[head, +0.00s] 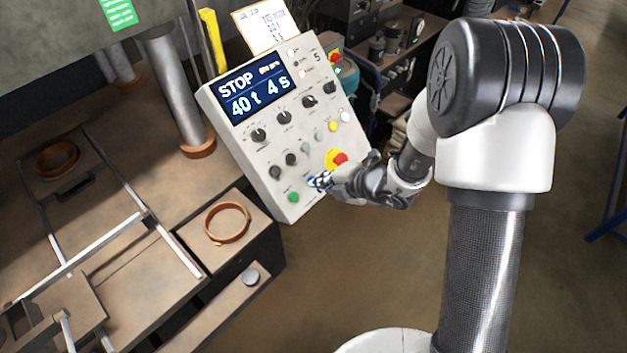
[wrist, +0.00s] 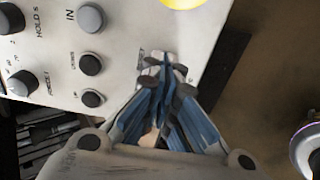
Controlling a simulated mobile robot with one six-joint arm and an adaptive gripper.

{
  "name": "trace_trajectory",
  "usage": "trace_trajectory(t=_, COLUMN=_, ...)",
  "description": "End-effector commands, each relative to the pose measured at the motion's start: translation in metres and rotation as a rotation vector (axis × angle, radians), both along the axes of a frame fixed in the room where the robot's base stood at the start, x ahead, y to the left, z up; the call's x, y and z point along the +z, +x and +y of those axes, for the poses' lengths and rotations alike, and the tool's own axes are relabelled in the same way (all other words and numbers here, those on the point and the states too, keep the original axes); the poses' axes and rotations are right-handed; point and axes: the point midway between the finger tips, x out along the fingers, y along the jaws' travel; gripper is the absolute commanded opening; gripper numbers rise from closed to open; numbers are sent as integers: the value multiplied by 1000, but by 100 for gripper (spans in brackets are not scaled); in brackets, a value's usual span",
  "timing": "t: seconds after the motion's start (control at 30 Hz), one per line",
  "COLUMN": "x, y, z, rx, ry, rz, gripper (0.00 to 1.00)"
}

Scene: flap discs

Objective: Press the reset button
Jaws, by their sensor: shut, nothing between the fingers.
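The control panel (head: 240,130) is a tilted, light grey box with a blue display reading STOP, 40 t and 4 s. Its face also fills the upper left of the wrist view (wrist: 125,20). My gripper (head: 318,183) is shut and empty, at the panel's lower right, right of a green button (head: 293,197). In the wrist view, the shut fingertips (wrist: 166,66) lie over a small, partly hidden label; contact cannot be told.
A red emergency stop (head: 340,158) on a yellow base sits just above my gripper. Dark knobs (head: 258,135) and small buttons cover the panel. A press bed with a copper-coloured ring (head: 227,222) is at lower left. Open floor (head: 340,270) lies below the gripper.

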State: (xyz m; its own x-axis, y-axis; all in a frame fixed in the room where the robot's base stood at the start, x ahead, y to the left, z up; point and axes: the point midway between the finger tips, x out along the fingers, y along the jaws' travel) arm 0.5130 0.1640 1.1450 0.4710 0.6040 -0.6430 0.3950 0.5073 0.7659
Motion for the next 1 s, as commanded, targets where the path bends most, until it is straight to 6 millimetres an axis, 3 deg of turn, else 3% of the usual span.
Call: trace_trajectory(t=1.0, x=-10, y=7, z=10, rx=-1, ry=0, rz=1, gripper=0)
